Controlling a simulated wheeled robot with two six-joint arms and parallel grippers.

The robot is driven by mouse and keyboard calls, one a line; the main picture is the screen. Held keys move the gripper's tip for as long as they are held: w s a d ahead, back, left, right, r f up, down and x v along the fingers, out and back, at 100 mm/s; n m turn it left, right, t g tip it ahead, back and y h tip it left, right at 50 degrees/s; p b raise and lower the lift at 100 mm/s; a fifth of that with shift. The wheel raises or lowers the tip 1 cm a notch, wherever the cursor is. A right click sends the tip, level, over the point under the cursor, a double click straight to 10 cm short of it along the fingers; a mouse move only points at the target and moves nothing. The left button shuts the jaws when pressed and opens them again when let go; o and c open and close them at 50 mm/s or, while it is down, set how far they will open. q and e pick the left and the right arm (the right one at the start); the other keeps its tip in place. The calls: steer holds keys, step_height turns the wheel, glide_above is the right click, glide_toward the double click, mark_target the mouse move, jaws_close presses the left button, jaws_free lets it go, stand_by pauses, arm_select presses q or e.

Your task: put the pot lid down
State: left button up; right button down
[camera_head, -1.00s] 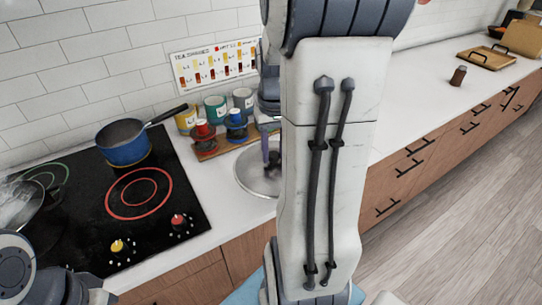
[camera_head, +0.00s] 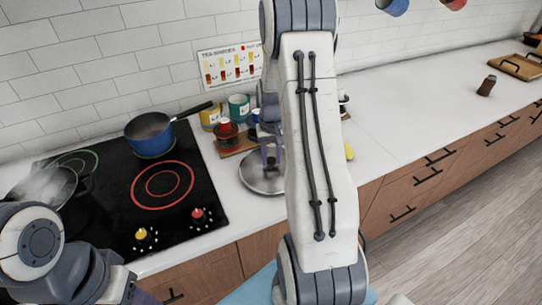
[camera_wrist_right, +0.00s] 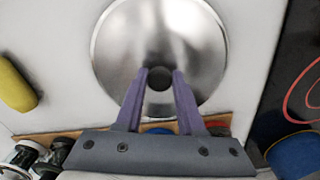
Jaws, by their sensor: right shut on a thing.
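The pot lid (camera_head: 256,182) is a round silver metal disc with a dark knob, low over or on the white counter just right of the stove. In the right wrist view the lid (camera_wrist_right: 120,45) shows its shiny top, and the purple fingers of my right gripper (camera_wrist_right: 159,78) are shut on its knob. My right gripper (camera_head: 271,156) also shows in the head view, partly hidden by my arm, which covers the lid's right side. I cannot tell whether the lid touches the counter. My left arm is at the lower left; its gripper is out of view.
A blue saucepan (camera_head: 150,138) stands on the black stove (camera_head: 110,215), and a steaming pot (camera_head: 45,188) is at its left. Jars on a wooden board (camera_head: 238,148) stand behind the lid. A yellow object (camera_wrist_right: 15,85) lies beside it. The counter farther right is largely clear.

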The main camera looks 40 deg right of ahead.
steer(key=shift+f, duration=0.25)
steer(key=shift+f, duration=0.1)
steer(key=c, duration=0.5)
jaws_free()
